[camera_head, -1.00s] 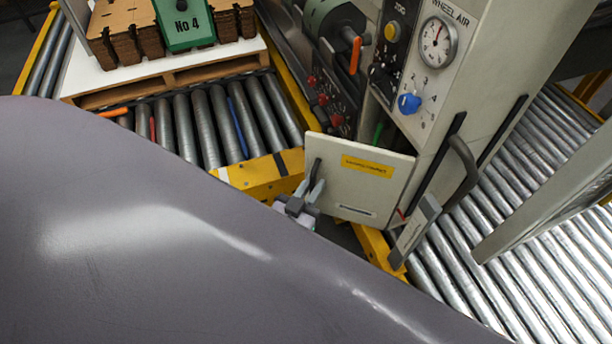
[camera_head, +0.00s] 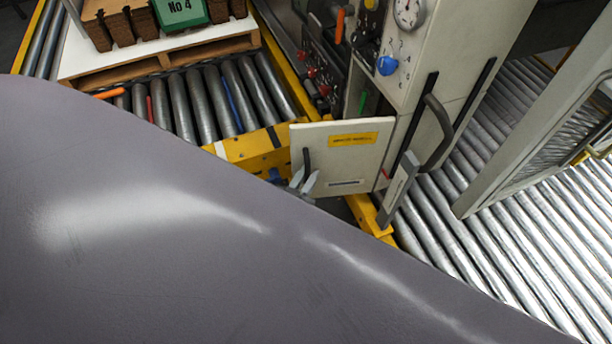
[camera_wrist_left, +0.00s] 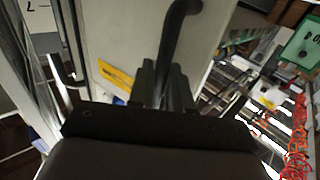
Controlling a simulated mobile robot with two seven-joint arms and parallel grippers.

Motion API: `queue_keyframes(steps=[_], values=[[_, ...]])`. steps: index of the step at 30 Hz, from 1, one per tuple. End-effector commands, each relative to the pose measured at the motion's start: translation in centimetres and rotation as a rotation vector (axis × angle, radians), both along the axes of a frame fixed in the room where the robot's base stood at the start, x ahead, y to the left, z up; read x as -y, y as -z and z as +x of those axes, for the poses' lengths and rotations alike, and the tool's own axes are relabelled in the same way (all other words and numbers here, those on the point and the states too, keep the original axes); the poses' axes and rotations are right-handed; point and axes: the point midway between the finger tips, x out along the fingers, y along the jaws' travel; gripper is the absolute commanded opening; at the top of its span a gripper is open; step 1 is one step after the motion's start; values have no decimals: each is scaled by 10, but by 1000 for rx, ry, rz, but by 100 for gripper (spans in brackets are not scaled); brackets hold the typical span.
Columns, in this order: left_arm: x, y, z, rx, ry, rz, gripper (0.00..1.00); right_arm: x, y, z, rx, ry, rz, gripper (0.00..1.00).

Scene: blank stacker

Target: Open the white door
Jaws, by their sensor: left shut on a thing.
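The white door (camera_head: 362,162) is a small square panel with a yellow label, standing swung out from the grey cabinet. Its right edge is at the cabinet and its free edge is at the left. The dark bar handle (camera_head: 306,160) is near the free edge. My left gripper (camera_head: 303,182) is shut on the handle's lower part. In the left wrist view the fingers (camera_wrist_left: 165,85) close around the curved handle (camera_wrist_left: 178,30), in front of the door (camera_wrist_left: 125,35). My right gripper is not in view.
The cabinet (camera_head: 445,50) has a gauge, a blue knob (camera_head: 387,65) and a larger handle (camera_head: 438,130). A yellow rail (camera_head: 245,148) lies left of the door. Roller conveyors run on both sides; a pallet (camera_head: 160,65) is at upper left. My large grey body part covers the lower left.

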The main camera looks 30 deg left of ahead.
Motion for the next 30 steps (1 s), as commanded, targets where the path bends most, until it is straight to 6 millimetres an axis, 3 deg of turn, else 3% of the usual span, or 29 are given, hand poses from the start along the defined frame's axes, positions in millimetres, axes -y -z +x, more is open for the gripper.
queue_keyframes(steps=[1, 13, 14, 15, 30], values=[[7, -1, 2, -1, 12, 0, 0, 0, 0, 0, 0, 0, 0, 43], [7, -1, 3, 0, 13, 1, 0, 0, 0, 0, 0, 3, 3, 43], [7, -2, 3, 0, 13, 1, 28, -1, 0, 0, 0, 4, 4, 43], [7, -2, 3, 1, 13, 0, 35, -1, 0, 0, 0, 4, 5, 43], [3, -1, 2, 1, 6, 0, 35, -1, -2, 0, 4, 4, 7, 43]])
